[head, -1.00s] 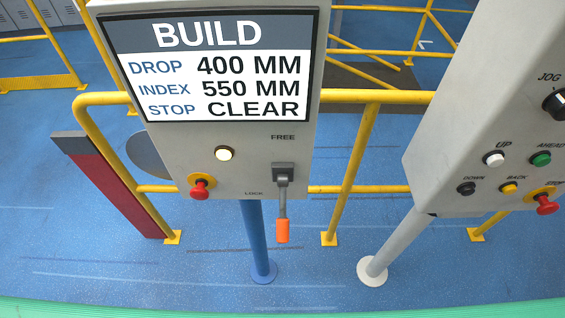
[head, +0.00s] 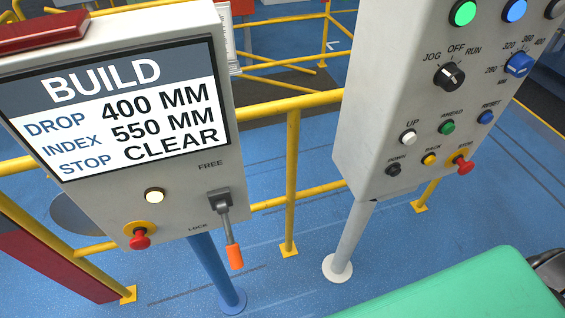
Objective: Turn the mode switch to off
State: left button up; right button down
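The mode switch (head: 449,76) is a black rotary knob on the grey control box (head: 375,110) at the right of the head view. Its labels read JOG at left, OFF at top and RUN at right. A small pale mark shows on the knob and seems to lean toward RUN, but it is too small to be sure. Neither of my grippers is in view, and nothing touches the switch.
A blue knob (head: 519,64) and several push buttons surround the switch, with a red stop button (head: 463,167) below. The display box (head: 190,180) with an orange-tipped lever (head: 235,256) stands left. Yellow rails (head: 292,180) run behind. A green surface (head: 470,290) fills the lower right.

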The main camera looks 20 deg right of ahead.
aim_at(450, 78)
jog(key=z, duration=1.45)
